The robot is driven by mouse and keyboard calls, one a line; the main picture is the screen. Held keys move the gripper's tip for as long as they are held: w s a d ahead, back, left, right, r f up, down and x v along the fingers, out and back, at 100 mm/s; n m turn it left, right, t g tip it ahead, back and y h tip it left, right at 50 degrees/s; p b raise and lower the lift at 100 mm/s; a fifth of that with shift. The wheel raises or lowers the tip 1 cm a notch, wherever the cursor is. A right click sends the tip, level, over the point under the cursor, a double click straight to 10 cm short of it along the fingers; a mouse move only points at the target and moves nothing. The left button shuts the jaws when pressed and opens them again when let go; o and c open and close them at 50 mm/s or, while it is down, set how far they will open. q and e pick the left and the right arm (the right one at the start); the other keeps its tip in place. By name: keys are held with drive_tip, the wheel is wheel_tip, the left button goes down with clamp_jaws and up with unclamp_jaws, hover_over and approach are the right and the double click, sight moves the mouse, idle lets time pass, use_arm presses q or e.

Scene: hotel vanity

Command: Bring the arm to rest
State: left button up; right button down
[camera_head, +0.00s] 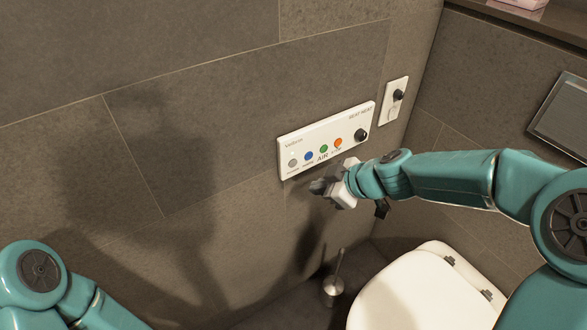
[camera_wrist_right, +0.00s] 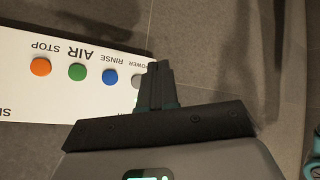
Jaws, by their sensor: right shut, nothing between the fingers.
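My right arm comes in from the right in the head view, and its gripper (camera_head: 318,186) is shut and empty. It hangs in front of the wall just below a white control panel (camera_head: 290,146). In the right wrist view the shut fingers (camera_wrist_right: 159,84) point toward the tiles beside the panel's grey button (camera_wrist_right: 138,97) and partly cover it. I cannot tell whether they touch anything. My left arm shows only in part at the lower left of the head view; its gripper is out of view.
The panel has coloured buttons and a black knob (camera_head: 361,135). A smaller white plate (camera_head: 395,98) is up and right of it. A white toilet lid (camera_head: 410,295) is below my right arm. A toilet brush (camera_head: 333,286) stands on the floor. The left wall is clear.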

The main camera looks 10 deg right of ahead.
idle(0.4)
drive_tip(key=s+a+f+m+g+h+p, duration=0.15)
drive_tip(key=s+f+m+g+p, duration=0.5)
drive_tip(key=f, duration=0.65)
drive_tip(key=s+a+f+m+p, duration=0.1)
drive_tip(key=s+a+f+m, duration=0.1)
drive_tip(key=s, duration=0.7)
drive_tip(key=s+a+f+m+p, duration=0.1)
drive_tip(key=s+a+f+m, duration=0.1)
drive_tip(key=s+f+m, duration=0.3)
drive_tip(key=s, duration=0.4)
drive_tip(key=shift+a+f, duration=0.15)
drive_tip(key=shift+f, duration=0.15)
drive_tip(key=shift+g, duration=0.25)
